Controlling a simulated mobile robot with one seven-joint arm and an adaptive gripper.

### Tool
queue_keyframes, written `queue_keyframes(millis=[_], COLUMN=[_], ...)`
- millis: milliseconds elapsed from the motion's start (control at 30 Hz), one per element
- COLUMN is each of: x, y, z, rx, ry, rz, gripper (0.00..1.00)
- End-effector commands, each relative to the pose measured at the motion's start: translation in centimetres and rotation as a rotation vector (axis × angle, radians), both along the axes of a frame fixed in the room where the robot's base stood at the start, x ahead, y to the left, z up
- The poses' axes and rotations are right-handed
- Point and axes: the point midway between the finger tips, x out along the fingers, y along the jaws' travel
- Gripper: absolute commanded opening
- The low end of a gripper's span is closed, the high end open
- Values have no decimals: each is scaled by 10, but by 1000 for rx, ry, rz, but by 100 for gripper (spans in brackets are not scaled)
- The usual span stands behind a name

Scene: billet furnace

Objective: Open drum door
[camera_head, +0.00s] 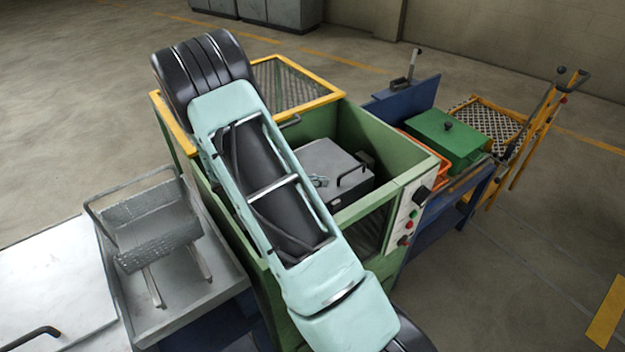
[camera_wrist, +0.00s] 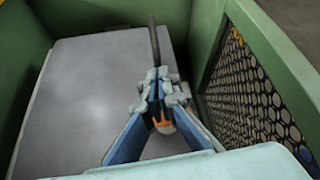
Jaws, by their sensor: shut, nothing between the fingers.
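The drum door is a flat grey lid (camera_head: 322,157) inside the green machine. It appears closed, and in the wrist view the grey panel (camera_wrist: 75,95) lies below my gripper. Its black bar handle (camera_head: 352,174) stands up on the right side of the lid; in the wrist view a dark bar (camera_wrist: 153,42) extends beyond the fingertips. My gripper (camera_wrist: 161,80) is shut and empty, over the lid and in line with the bar. I cannot tell whether it touches the handle. In the head view only a bit of it (camera_head: 319,181) shows beside my arm.
Green machine walls (camera_head: 395,160) surround the lid closely, with a mesh panel (camera_wrist: 240,85) on the right in the wrist view. A wire basket (camera_head: 158,230) sits in a tray at left. A green box (camera_head: 445,140) is at right.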

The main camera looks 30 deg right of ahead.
Motion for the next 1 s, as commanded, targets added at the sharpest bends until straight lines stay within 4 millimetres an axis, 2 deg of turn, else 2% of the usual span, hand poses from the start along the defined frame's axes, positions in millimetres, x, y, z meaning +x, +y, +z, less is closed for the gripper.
queue_keyframes(millis=[100,333,767,1000], x=[0,1,2,4], y=[-20,-41,-45,-45], z=[-11,-24,-26,-14], rx=[0,1,1,-5], ry=[2,0,0,35], rz=[-3,0,1,0], gripper=[0,0,0,0])
